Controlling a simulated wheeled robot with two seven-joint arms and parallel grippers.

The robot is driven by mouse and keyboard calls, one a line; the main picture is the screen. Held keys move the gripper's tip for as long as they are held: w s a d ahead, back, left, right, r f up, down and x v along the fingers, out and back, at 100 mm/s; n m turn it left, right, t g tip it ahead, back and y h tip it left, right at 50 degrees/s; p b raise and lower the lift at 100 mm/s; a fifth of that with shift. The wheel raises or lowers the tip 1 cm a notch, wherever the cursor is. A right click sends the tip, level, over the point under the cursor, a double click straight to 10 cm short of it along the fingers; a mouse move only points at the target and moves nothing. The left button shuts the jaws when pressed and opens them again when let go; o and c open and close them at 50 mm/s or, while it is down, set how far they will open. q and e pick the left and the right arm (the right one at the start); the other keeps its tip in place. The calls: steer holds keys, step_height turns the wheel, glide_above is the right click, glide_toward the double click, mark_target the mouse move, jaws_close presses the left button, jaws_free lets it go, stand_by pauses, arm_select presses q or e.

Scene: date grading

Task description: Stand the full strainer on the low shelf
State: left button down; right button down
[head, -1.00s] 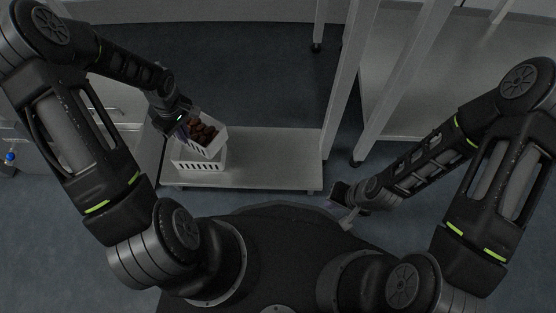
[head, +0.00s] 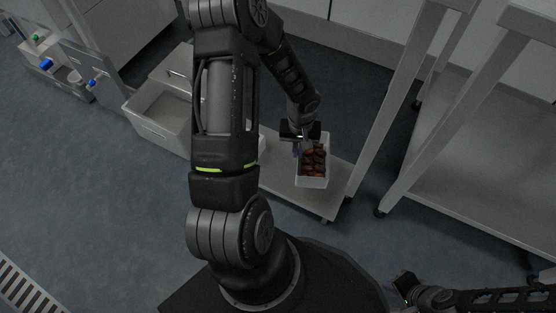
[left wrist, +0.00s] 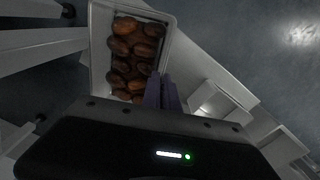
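The strainer (head: 314,183) is a white open box full of brown dates, seen right of centre in the head view. My left gripper (head: 303,147) is at its far left edge, shut on its wall. In the left wrist view the purple fingers (left wrist: 163,92) are close together at the edge of the strainer (left wrist: 99,52), with the dates in plain sight. The strainer is over the pale low shelf (head: 340,196); I cannot tell whether its base touches it. My right gripper (head: 405,286) is low at the right, away from the strainer; its jaws are unclear.
A grey open bin (head: 160,128) stands left of the shelf, partly behind my left arm. A tall shelf post (head: 385,110) rises right of the strainer. A larger rack (head: 470,170) stands further right.

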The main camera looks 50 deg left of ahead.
arm_select(q)
steer(key=shift+f+b, duration=1.35)
steer(key=shift+f, duration=1.8)
step_height(320, 180, down, 4)
steer(key=shift+r+b, duration=0.1)
steer(key=shift+b, duration=0.8)
steer(key=shift+f, duration=0.2)
steer(key=c, duration=1.6)
jaws_free()
steer(key=shift+r, duration=0.1)
steer(key=shift+c, duration=0.2)
steer(key=shift+r, duration=0.1)
